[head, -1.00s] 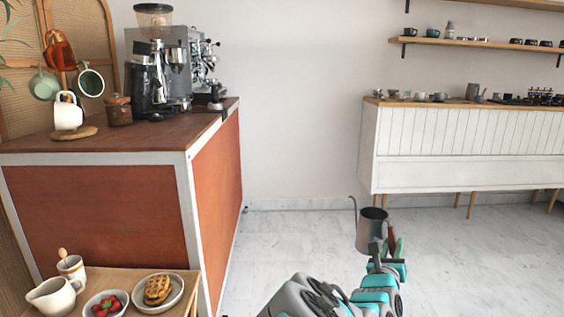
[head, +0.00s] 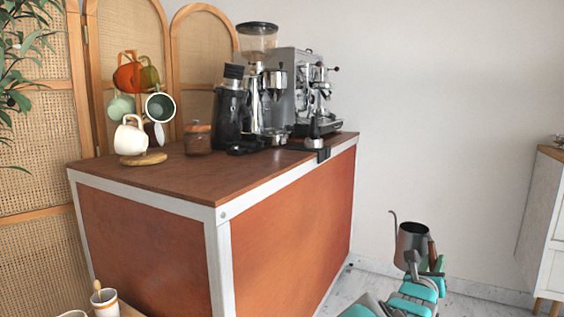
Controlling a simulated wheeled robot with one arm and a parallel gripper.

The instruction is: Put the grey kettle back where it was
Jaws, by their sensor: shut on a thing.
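The grey kettle (head: 411,243) is upright, with its thin curved spout to the left and its brown handle to the right. My gripper (head: 430,262) is shut on the kettle at its handle side and holds it up in the air. The kettle is to the right of the coffee cart (head: 145,180), apart from it and lower than its brown top. The fingertips are partly hidden behind the kettle and my arm.
The cart top bears a mug tree with mugs (head: 130,135), a brown jar (head: 197,138), a grinder (head: 258,85) and an espresso machine (head: 305,85). Its front left top is clear. A white cabinet (head: 545,225) stands at the right edge. A cup (head: 104,300) shows at lower left.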

